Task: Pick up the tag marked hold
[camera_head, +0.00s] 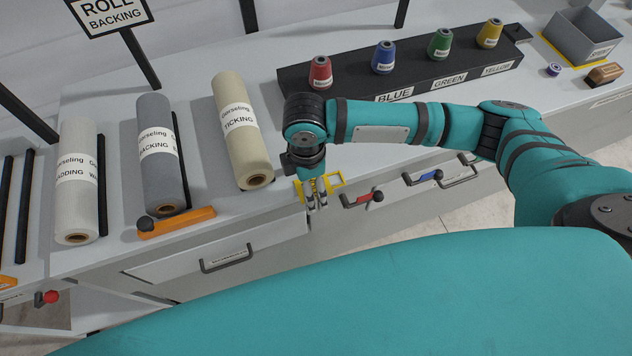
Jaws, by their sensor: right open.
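I cannot make out a tag marked hold in the head view. My right gripper (317,203) points down at the front edge of the worktop, beside a yellow outlined square (338,180). It is open, and I see nothing between its fingers. The gripper and wrist cover part of the square, so what lies there is partly hidden. My left gripper is out of view.
Rolls of wadding (77,205), backing (158,165) and ticking (240,140) lie to the left. An orange bar (180,222) is near the backing roll. A black rack (460,85) holds coloured cones.

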